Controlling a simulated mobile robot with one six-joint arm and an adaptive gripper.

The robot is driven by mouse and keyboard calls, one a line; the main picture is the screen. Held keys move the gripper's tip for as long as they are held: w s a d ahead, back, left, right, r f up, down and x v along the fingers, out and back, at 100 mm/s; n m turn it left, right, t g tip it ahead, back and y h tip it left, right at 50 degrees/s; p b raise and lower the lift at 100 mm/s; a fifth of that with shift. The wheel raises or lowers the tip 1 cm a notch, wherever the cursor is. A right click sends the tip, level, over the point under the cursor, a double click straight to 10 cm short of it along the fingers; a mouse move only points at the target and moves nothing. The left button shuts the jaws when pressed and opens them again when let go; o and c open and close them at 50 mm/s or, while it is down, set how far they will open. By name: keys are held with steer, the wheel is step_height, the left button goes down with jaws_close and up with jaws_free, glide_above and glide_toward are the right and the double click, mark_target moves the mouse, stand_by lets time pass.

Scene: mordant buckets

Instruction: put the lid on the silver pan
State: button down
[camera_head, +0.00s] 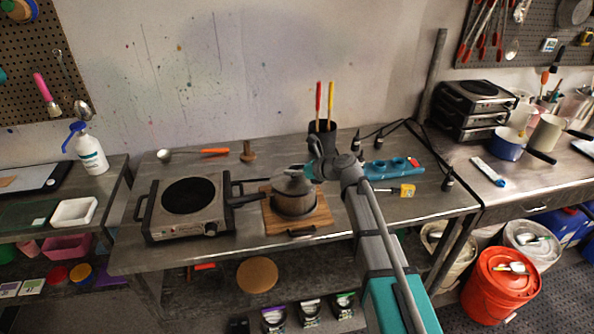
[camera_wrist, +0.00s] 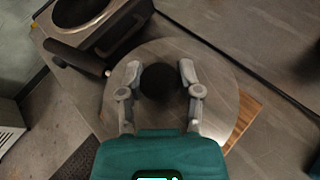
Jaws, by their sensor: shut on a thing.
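The silver pan (camera_head: 293,206) sits on a wooden board (camera_head: 317,217) in the middle of the metal table. The lid (camera_head: 291,185) is a grey disc at the top of the pan; whether it rests on the rim or is just above it, I cannot tell. In the wrist view the lid (camera_wrist: 222,88) fills the middle and hides the pan's opening. My gripper (camera_head: 308,172) is shut on the lid's dark round knob, with the fingers (camera_wrist: 160,78) on either side of it in the wrist view.
A hot plate (camera_head: 186,205) stands just left of the pan, with a dark handle between them. A black cup with two tools (camera_head: 322,130) stands behind.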

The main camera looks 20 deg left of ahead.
steer(key=shift+f+b, duration=0.5)
steer(key=shift+b, duration=0.05)
stand_by(0.4)
steer(key=shift+c, duration=1)
jaws_free()
steer(key=shift+s, duration=0.1)
